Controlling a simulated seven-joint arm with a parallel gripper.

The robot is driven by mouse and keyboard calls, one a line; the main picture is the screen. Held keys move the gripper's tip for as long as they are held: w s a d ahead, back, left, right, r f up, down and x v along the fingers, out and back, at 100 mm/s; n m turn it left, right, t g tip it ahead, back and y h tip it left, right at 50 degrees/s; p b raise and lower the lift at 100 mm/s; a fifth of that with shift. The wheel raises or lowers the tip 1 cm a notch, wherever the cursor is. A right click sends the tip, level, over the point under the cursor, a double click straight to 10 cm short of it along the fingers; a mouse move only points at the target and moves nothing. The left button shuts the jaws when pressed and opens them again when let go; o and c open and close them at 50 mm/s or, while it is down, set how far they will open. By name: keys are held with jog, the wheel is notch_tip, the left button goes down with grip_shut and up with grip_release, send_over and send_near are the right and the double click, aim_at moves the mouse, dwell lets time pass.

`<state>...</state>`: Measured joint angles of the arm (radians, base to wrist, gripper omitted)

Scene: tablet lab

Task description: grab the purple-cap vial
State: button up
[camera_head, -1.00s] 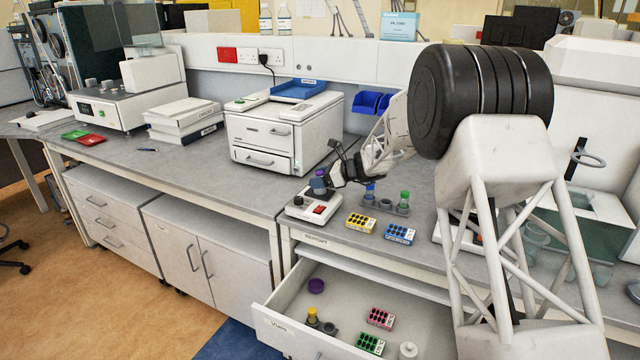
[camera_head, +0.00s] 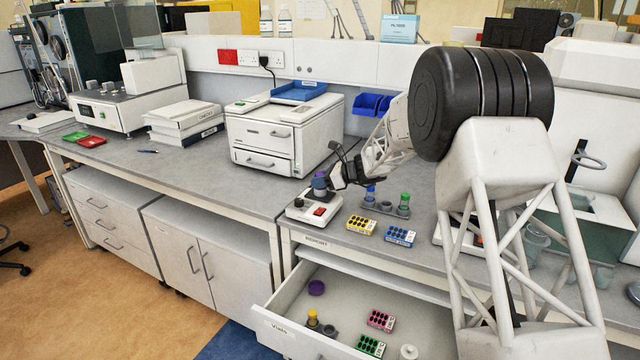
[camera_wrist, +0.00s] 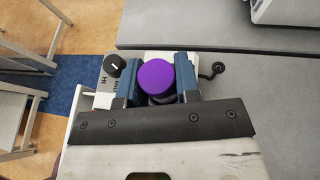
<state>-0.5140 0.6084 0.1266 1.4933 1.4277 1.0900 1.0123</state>
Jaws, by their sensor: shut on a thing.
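The purple-cap vial (camera_wrist: 156,77) is between the two blue fingers of my gripper (camera_wrist: 158,84) in the wrist view. Its round purple cap faces the camera and hides most of its body. In the head view the vial (camera_head: 319,182) stands upright over the small white mixer (camera_head: 314,211) with the red switch. My gripper (camera_head: 335,180) reaches it from the right and is shut on it. I cannot tell whether the vial's bottom still touches the mixer's cup.
A rack (camera_head: 385,207) with blue-cap and green-cap vials stands right of the mixer. A yellow box (camera_head: 361,225) and a blue box (camera_head: 400,235) lie in front. Below, an open drawer (camera_head: 280,325) holds a yellow-cap vial (camera_head: 312,318) and other boxes. A white printer-like machine (camera_head: 283,135) stands behind left.

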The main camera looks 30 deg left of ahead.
aim_at(320, 174)
jog(key=shift+r, duration=0.1)
jog(key=shift+r, duration=0.7)
notch_tip(320, 174, up, 2)
jog(key=shift+r, duration=0.15)
jog(key=s+d+r, duration=0.1)
jog(key=s+d, duration=0.8)
jog(key=s, duration=0.3)
jog(key=shift+s+d, duration=0.35)
jog(key=shift+r, duration=0.1)
